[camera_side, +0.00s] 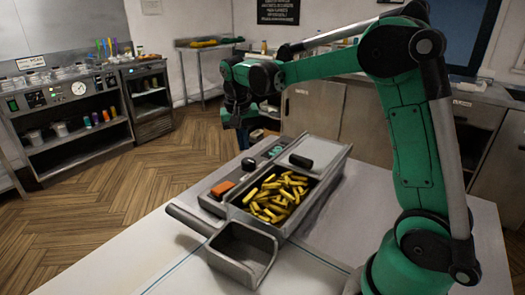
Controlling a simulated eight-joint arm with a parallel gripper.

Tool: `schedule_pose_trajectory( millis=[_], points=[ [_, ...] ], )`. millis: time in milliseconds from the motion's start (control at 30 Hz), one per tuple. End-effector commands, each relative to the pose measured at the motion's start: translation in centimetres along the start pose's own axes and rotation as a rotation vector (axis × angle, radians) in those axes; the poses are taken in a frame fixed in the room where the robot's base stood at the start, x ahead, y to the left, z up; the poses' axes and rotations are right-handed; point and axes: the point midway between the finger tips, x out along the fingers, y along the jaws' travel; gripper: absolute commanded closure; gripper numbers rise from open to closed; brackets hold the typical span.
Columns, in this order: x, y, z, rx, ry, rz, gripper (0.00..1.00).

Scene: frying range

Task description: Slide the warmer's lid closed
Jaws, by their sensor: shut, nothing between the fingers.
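The warmer (339,170) is a long metal box on the white table, with an open bin full of yellow fries (278,196). Its lid (318,151) is a light panel with a dark handle (301,161), slid to the far end, so the near part of the bin is uncovered. My gripper (240,138) is shut and empty. It hangs at the end of my green arm, up and to the left of the lid, apart from the lid handle in the picture. The fingertips are small and dark here.
A metal scoop-shaped tray (243,254) sits at the warmer's near end. An orange block (222,189) lies along the warmer's left side, by a strip of controls (262,152). The table (130,262) is clear at the front left. Shelves and cabinets stand farther back.

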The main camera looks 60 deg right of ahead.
Motion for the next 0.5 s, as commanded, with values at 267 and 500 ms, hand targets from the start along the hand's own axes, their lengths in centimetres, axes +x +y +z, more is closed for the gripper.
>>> schedule_pose_trajectory(
  millis=[267, 500],
  points=[
    [-2.2, 14.6, -3.1, 0.717, 0.145, 0.087, 1.0],
    [-0.8, 16.2, -3.4, 0.79, 0.164, 0.095, 1.0]
  ],
)
